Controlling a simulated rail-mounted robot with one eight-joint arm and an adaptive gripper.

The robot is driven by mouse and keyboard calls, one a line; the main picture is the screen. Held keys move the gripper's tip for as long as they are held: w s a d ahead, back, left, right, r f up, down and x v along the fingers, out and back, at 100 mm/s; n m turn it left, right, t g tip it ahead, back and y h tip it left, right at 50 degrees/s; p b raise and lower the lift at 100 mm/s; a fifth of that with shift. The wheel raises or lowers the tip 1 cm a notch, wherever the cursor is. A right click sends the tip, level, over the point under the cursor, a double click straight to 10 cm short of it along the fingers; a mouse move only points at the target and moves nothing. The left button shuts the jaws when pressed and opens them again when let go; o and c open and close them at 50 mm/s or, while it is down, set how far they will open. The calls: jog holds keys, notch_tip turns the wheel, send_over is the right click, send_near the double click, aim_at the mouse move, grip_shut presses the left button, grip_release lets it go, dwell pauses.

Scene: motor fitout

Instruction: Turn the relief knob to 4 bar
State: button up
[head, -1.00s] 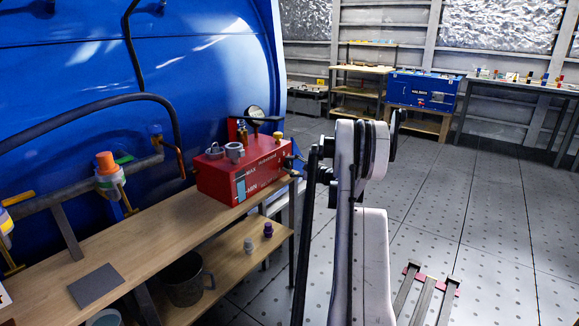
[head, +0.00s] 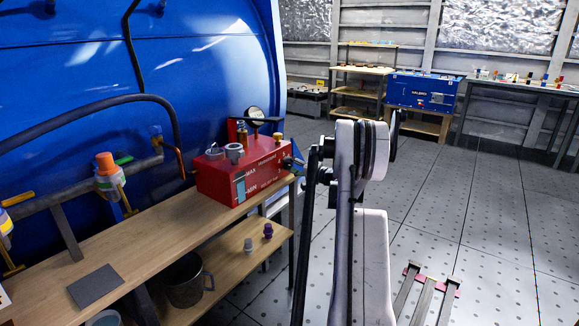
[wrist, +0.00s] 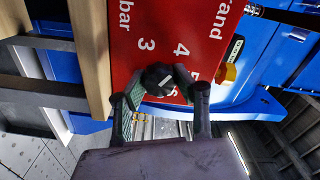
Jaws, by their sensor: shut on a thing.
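The relief knob (wrist: 158,78) is a small black knob with a short white mark, on the red panel (wrist: 150,25) in the wrist view. White print "bar", "3" and "4" shows on the panel around it; a further number is partly covered by a finger. I cannot tell exactly which number the white mark points to. My gripper (wrist: 160,88) is shut on the knob, with one finger at each side. In the head view the red box (head: 225,185) stands at the bench's far end, with my gripper (head: 293,163) at its right end, small and partly hidden.
The wooden bench (head: 150,228) carries the red box, with a gauge (head: 254,114) behind it. A lower shelf holds a grey mug (head: 186,282) and two small knobs. A yellow part (wrist: 229,74) sits near the panel's edge. The floor to the right is mostly free.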

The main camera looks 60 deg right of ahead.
jog(key=shift+n, duration=0.3)
jog(key=o, duration=1.2)
jog(key=shift+s, duration=0.1)
jog(key=s, duration=1.2)
jog(key=shift+a, duration=0.1)
